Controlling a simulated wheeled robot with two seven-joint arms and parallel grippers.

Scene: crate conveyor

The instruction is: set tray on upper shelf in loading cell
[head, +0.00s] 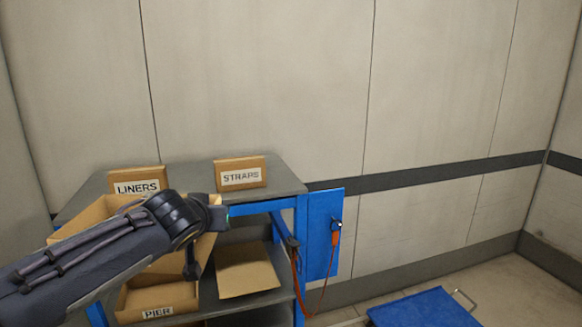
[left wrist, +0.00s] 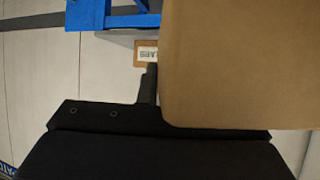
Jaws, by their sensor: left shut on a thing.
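A tan cardboard tray (head: 92,213) is held at the front left of the shelf unit, tilted and partly hidden behind my left arm. My left gripper (head: 220,214) is shut on it. In the left wrist view the tray's brown wall (left wrist: 240,65) fills the upper right, beside a dark finger (left wrist: 148,85). The grey upper shelf (head: 195,182) has a blue frame and bears a LINERS box (head: 137,179) at left and a STRAPS box (head: 240,172) at right. Whether the tray touches the shelf cannot be told. My right gripper is not in view.
A blue panel (head: 322,250) with an orange cable (head: 297,275) is at the unit's right side. A blue flat object (head: 425,308) lies at the lower right.

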